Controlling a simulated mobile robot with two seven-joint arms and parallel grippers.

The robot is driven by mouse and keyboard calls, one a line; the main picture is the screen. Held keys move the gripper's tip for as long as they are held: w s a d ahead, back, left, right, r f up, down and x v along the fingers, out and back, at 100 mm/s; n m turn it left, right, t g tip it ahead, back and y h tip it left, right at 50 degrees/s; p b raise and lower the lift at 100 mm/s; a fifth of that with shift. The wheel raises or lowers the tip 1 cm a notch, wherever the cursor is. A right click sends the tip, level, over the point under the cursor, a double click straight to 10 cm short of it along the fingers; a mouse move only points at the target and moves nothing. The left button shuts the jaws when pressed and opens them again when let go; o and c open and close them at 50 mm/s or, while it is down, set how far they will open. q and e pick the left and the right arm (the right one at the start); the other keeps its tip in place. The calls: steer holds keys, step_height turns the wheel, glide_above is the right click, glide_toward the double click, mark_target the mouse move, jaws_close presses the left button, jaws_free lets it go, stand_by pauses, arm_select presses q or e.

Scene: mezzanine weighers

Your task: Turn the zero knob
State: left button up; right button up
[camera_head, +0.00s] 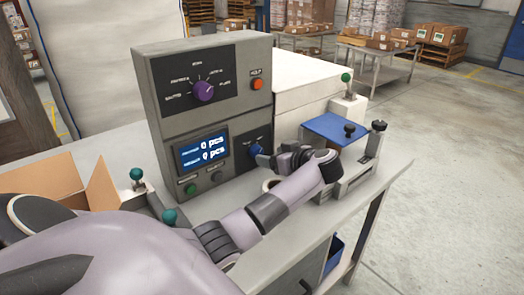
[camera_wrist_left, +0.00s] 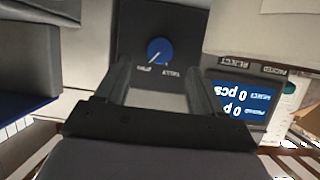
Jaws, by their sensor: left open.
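The zero knob appears to be the blue knob (camera_head: 256,149) on the dark panel right of the display. Its small labels are hard to read. It also shows in the left wrist view as a round blue knob (camera_wrist_left: 160,51) with a pale pointer line. My left gripper (camera_head: 266,159) is right in front of this panel, partly covering it. In the left wrist view my left gripper (camera_wrist_left: 158,70) is open, its two fingers apart on either side of the knob. Whether a finger touches the knob cannot be told. My right gripper is not in view.
A purple knob (camera_head: 203,91) and an orange button (camera_head: 257,83) sit higher on the grey cabinet (camera_head: 158,108). The blue display (camera_head: 202,150) reads 0 pcs twice. A blue plate (camera_head: 328,127) and clamp posts (camera_head: 377,140) stand right. An open carton (camera_head: 50,178) lies left.

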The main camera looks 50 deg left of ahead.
mark_target(259, 152)
arm_select(q)
steer(key=shift+x, duration=3.1)
steer(key=c, duration=1)
steer(key=shift+d+r+n+t+p, duration=0.15)
steer(key=shift+n+t+p, duration=0.15)
steer(key=shift+p, duration=0.5)
steer(key=shift+c, duration=0.2)
steer(key=shift+s, duration=0.1)
steer(key=shift+f+n, duration=0.25)
steer(key=shift+n, duration=0.15)
steer(key=shift+n+t, duration=0.3)
steer(key=shift+t, duration=0.2)
steer(key=o, duration=1)
